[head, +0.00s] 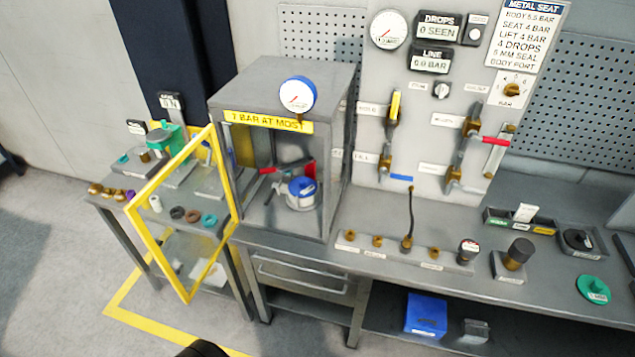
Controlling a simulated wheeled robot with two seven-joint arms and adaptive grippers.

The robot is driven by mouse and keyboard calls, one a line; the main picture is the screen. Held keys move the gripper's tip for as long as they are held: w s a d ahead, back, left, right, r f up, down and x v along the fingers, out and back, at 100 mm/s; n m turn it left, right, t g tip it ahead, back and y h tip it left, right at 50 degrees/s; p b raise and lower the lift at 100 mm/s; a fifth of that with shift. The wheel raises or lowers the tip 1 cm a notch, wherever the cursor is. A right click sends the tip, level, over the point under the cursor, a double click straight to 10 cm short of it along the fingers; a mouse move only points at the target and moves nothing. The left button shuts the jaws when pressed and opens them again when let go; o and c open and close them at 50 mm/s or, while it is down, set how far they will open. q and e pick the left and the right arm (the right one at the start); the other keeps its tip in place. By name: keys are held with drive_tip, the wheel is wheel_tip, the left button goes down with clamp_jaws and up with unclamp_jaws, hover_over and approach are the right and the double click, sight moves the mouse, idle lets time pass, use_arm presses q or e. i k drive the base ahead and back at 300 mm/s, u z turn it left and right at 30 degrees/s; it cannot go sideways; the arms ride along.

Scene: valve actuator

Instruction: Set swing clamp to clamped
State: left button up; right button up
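The open-fronted grey test cabinet (285,85) stands on the bench. Inside it sits a blue-topped round valve part (302,187) on a pale base. A red lever (268,171) lies to its left, and a red piece (310,169) stands behind it on the right. These red parts look like the swing clamp, but they are too small to tell its position. Neither of my grippers shows. A dark rounded shape at the bottom edge may be part of me.
The cabinet's yellow-framed door (133,215) hangs open toward the front left. A panel (430,165) with gauges and valves stands right of the cabinet. A row of fittings (400,252) lies before it. A side table (112,208) holds parts on the left.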

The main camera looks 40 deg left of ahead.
sight(284, 169)
drive_tip(key=z, duration=0.1)
drive_tip(key=k, duration=0.4)
drive_tip(key=z, duration=0.7)
drive_tip(key=i, duration=1.05)
drive_tip(key=u, duration=1.1)
drive_tip(key=i, duration=0.8)
drive_tip(key=u, duration=1.1)
drive_tip(key=i, duration=0.2)
drive_tip(key=u, duration=0.2)
